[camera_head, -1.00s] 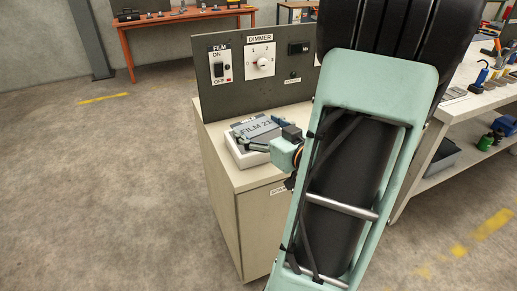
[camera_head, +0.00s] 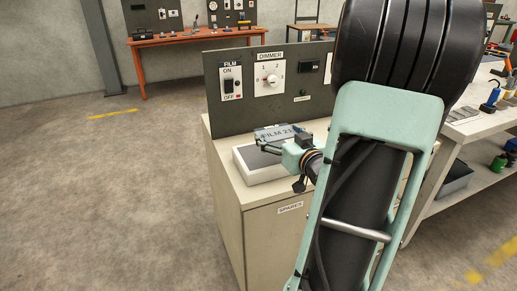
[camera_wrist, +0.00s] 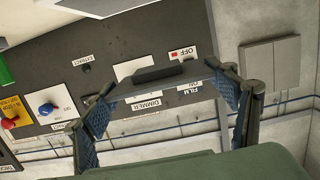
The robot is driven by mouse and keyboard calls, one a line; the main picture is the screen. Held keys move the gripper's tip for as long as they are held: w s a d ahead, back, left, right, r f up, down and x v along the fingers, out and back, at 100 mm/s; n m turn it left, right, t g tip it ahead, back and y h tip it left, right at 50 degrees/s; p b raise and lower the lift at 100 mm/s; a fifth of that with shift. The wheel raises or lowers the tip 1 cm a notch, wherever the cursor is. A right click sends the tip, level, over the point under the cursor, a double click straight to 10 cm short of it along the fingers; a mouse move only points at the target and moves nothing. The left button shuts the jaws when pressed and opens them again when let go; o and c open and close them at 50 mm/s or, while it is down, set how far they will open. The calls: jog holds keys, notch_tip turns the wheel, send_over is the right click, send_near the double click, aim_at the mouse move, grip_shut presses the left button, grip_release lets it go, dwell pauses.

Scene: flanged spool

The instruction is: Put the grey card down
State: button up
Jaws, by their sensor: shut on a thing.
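The grey card (camera_head: 277,133), marked "FILM 23", is held above the worktop, near the upright dark panel. My gripper (camera_head: 281,145) is shut on it. In the wrist view the card (camera_wrist: 165,86) spans between the two blue finger pads of my gripper (camera_wrist: 163,104). A white block or tray (camera_head: 262,177) with a dark grey top stands on the worktop below and in front of the card. The card looks clear of it, but the exact height cannot be told. My arm hides the right part of the worktop.
The pale cabinet (camera_head: 228,200) bears the "SPARES" label (camera_head: 290,207). The dark panel (camera_head: 240,115) carries the film switch (camera_head: 231,82) and dimmer dial (camera_head: 270,80), close behind the card. Bare worktop (camera_head: 222,150) shows left of the tray. A loaded workbench (camera_head: 475,125) stands at right.

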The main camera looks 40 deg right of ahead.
jog(key=b, duration=0.2)
send_over(269, 155)
jog(key=f, duration=0.6)
jog(key=shift+s+a, duration=0.1)
jog(key=shift+s, duration=0.1)
jog(key=shift+f, duration=1.55)
jog(key=shift+b, duration=0.3)
jog(key=shift+f, duration=0.2)
jog(key=o, duration=1.1)
jog(key=shift+r, duration=0.1)
jog(key=shift+r, duration=0.2)
jog(key=p+v, duration=0.2)
jog(key=v, duration=0.7)
jog(key=shift+s+r+p, duration=0.25)
jog(key=shift+s+p, duration=0.05)
jog(key=shift+s, duration=0.1)
jog(key=p+v, duration=0.2)
jog(key=p, duration=0.1)
jog(key=shift+f, duration=0.2)
